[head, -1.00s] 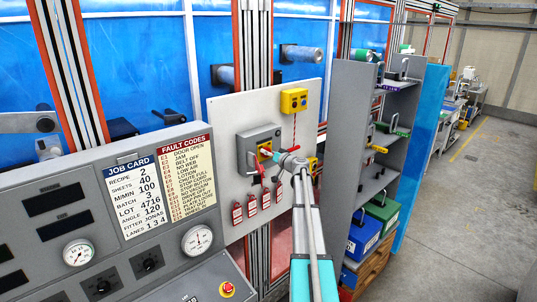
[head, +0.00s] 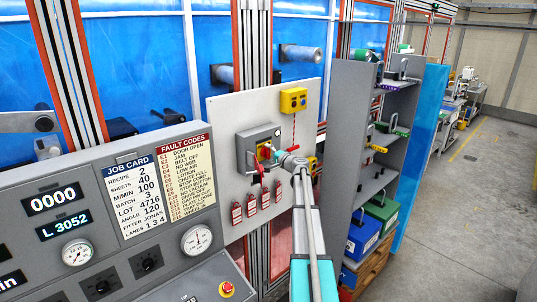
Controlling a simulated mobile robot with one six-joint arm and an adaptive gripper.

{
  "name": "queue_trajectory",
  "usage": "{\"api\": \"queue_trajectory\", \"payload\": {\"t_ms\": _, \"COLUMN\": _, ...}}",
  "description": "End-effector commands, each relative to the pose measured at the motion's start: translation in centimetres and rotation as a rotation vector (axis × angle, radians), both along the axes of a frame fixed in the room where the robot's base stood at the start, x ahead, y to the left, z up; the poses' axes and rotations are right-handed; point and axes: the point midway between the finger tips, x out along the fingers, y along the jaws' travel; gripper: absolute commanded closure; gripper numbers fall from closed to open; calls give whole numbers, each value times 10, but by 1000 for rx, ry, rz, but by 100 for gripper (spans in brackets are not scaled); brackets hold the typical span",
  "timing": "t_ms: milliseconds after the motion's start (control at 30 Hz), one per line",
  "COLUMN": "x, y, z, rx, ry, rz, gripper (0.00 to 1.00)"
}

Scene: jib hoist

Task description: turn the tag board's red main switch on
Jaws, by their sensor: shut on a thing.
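The tag board (head: 222,112) is a pale panel on the machine frame. On it is a grey switch box (head: 252,137) with a yellow plate and the red main switch (head: 264,153) on its front. My gripper (head: 271,155) is at the front of this box, reaching in from the right, and is shut on the red switch's handle. The fingers and wrist hide much of the handle, so its exact angle is hard to read. A red padlock-like piece hangs just below the box. Several red tags (head: 251,208) hang along the lower board.
A yellow box (head: 293,100) is at the board's upper right, with a red cord below it. The console (head: 150,235) at left has lit displays reading 0000 and L 3052. A grey shelf unit (head: 350,130) stands close right of my arm. The floor at far right is clear.

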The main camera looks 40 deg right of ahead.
Motion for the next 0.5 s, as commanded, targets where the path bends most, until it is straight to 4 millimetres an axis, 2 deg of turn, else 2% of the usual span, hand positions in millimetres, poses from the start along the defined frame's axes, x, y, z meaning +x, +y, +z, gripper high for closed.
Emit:
{"api": "queue_trajectory", "payload": {"t_ms": 200, "x": 0, "y": -2, "z": -1, "rx": 118, "ry": 9, "rz": -5, "gripper": 62}}
{"api": "queue_trajectory", "payload": {"t_ms": 500, "x": 0, "y": -1, "z": -1, "rx": 174, "ry": 13, "rz": -4, "gripper": 62}}
